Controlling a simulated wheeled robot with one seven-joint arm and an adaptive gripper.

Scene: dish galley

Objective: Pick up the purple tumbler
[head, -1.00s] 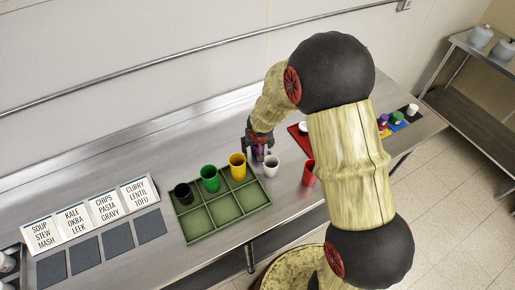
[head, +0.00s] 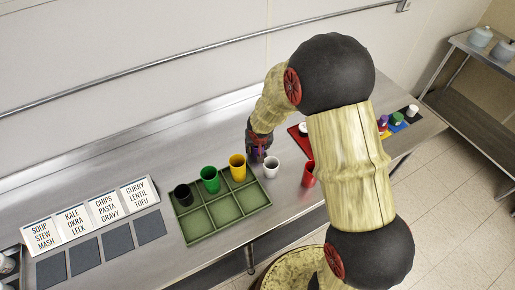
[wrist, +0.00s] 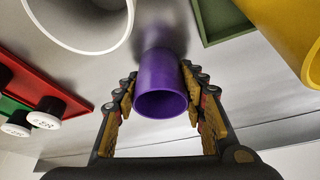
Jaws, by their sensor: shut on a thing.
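The purple tumbler (wrist: 161,84) stands between the two fingers of my gripper (wrist: 161,100) in the wrist view, its open mouth towards the camera. The finger pads press on both its sides. In the head view my gripper (head: 257,155) is low over the steel counter, just right of the yellow tumbler, and only a little purple of the tumbler (head: 258,151) shows between the fingers. I cannot tell whether the tumbler's base is still on the counter.
A green divided tray (head: 224,213) holds black (head: 183,194), green (head: 210,178) and yellow (head: 237,167) tumblers along its back row. White (head: 271,166) and red (head: 308,174) tumblers stand close by on the right. Label cards (head: 106,208) and dark squares (head: 118,239) lie left.

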